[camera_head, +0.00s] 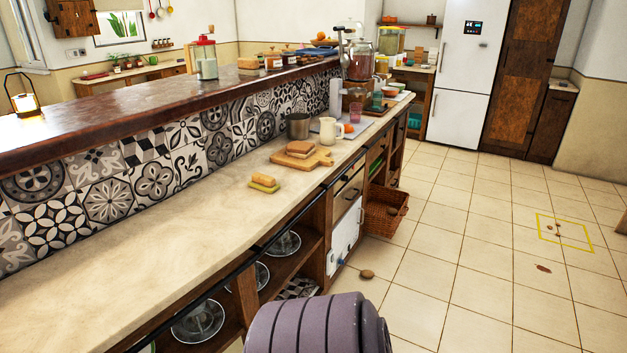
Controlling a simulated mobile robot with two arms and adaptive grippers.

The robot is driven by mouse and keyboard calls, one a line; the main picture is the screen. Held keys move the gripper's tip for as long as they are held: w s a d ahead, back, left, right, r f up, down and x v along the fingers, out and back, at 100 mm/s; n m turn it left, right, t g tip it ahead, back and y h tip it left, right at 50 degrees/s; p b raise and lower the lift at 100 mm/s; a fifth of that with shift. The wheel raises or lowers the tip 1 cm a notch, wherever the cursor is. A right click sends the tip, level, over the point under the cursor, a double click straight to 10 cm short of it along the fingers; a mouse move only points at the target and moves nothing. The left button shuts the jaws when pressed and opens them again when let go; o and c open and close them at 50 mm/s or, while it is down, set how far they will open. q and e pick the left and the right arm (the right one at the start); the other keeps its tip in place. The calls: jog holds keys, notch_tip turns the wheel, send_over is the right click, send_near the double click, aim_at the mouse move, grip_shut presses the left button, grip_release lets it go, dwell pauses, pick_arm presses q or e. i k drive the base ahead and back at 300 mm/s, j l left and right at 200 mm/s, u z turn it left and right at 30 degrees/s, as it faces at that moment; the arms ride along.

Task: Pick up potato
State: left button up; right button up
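A small brown, rounded object that looks like a potato (367,274) lies on the tiled floor beside the counter's base, in front of the wicker basket. Small brown lumps (550,228) lie inside a yellow rectangle marked on the floor at the right; they are too small to identify surely. A flat reddish-brown item (543,268) lies on the floor below that rectangle; I cannot tell what it is. Neither of my grippers is in view. A ribbed grey-purple part of my own body shows at the bottom middle.
A long counter (120,270) with open shelves (240,300) runs along the left. A cutting board (302,160), sponge (264,183) and pitcher (328,131) sit on top. The tiled floor (470,240) is mostly clear.

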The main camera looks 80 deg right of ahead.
aim_at(367, 273)
jog(key=z, duration=3.15)
jog(key=i+l+u, duration=0.15)
jog(key=i, duration=0.3)
jog(key=i+l+u, duration=0.15)
jog(key=i+l, duration=0.3)
